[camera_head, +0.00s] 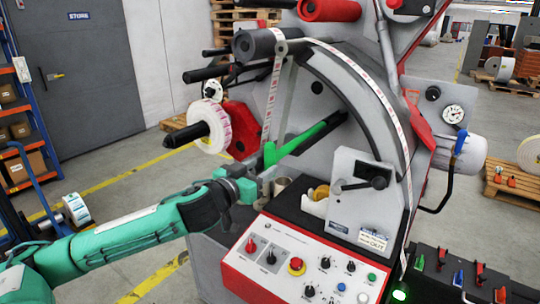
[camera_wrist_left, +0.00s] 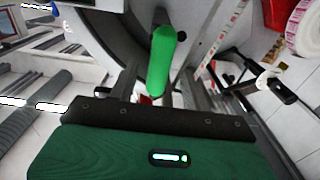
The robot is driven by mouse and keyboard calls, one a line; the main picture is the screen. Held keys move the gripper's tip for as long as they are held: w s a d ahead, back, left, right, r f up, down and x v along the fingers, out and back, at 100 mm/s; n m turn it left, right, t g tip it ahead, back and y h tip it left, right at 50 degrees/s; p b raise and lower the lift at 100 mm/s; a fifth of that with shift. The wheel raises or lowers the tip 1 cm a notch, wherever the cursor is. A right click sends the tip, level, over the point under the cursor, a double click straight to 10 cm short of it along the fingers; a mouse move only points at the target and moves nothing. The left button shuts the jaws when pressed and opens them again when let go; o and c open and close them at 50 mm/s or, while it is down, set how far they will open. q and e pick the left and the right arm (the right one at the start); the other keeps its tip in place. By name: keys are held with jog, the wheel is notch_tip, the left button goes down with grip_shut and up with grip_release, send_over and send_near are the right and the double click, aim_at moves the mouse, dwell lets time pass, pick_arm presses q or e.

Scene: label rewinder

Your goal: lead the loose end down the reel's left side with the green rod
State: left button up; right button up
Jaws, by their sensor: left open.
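The green rod (camera_head: 300,140) slants across the machine's grey face; its near end is low and left. In the left wrist view the rod (camera_wrist_left: 162,60) points toward my open left gripper (camera_head: 258,184), in line with the space between the jaws. I cannot tell whether its end is between the fingers. The gripper is just below the rod's near end in the head view. The reel (camera_head: 211,127), white with pink print, sits on a black spindle at left. The printed strip (camera_head: 272,95) hangs from the upper roller to behind the rod; its lower end is hidden. My right gripper is out of view.
The control panel (camera_head: 298,262) with knobs and a red button lies below and right of my gripper. A metal cup (camera_head: 282,186) and a grey lever block (camera_head: 360,195) stand close by. Another printed strip (camera_head: 388,95) runs down the right.

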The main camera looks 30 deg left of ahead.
aim_at(266, 151)
pick_arm(q)
jog(key=w+p, duration=0.1)
jog(key=w, duration=0.1)
jog(key=shift+w+d+r, duration=0.1)
jog(key=shift+w+r, duration=0.05)
jog(key=shift+w, duration=0.2)
jog(key=shift+w+d+p, duration=0.1)
jog(key=shift+w+p, duration=0.35)
jog(key=shift+w, duration=0.6)
grip_shut()
jog(key=shift+r+p, duration=1.4)
jog(key=shift+r, duration=0.15)
